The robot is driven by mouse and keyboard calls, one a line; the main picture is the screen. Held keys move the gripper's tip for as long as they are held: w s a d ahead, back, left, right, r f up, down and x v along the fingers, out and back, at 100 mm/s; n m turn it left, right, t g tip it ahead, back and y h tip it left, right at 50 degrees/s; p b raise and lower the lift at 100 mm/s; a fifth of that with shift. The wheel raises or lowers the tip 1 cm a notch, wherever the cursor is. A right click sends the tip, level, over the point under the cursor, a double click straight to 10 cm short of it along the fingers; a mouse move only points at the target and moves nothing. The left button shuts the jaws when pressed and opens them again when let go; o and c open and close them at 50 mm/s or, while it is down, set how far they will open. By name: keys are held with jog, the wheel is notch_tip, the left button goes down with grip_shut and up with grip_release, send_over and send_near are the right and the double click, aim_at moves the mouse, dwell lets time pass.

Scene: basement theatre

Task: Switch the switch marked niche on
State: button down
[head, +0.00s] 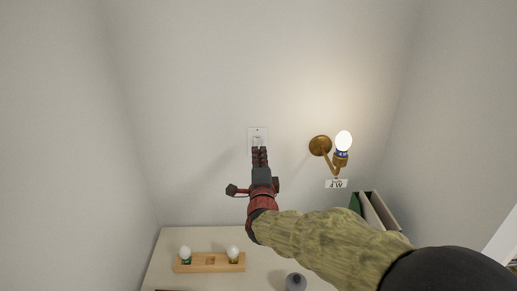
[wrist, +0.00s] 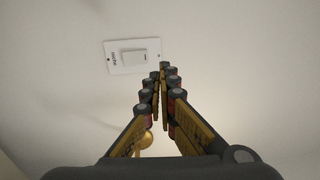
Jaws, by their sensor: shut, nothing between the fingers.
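A white switch plate marked niche (wrist: 117,57) is on the wall in the wrist view, with a pale rocker (wrist: 141,56) in its middle. In the head view the plate (head: 258,132) is on the back wall, straight beyond my gripper, which hides its lower part. My gripper (head: 259,152) is shut and empty, its fingertips at the plate's lower edge in the head view.
A lit brass wall lamp (head: 343,141) with a small label (head: 336,184) is right of the switch. Below is a pale cabinet top (head: 165,240) with a wooden holder bearing bulbs (head: 210,262), a dark grey object (head: 296,282) and upright binders (head: 374,211). Side walls close in left and right.

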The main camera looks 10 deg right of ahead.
jog(key=shift+r+v, duration=0.15)
jog(key=shift+v, duration=0.6)
jog(key=shift+r+v, duration=0.15)
jog(key=shift+v, duration=0.6)
jog(key=s+a+f+n+g+y, duration=0.2)
jog(key=a+f+n+g+y, duration=0.25)
jog(key=f+n, duration=0.55)
jog(key=s+a+f+n+g, duration=0.3)
jog(key=s+f+n+g, duration=0.15)
jog(key=s+f, duration=0.4)
jog(key=s+d+r+n+g, duration=0.1)
jog(key=s+d+r+n, duration=0.1)
jog(key=s, duration=0.6)
jog(key=s+d+r+n+g, duration=0.1)
jog(key=s+d+r, duration=0.3)
jog(key=s, duration=0.5)
jog(key=s+d+r+n+g, duration=0.2)
jog(key=s+d+r, duration=0.1)
jog(key=s, duration=0.6)
jog(key=shift+n+h, duration=0.35)
jog(key=shift+h, duration=0.1)
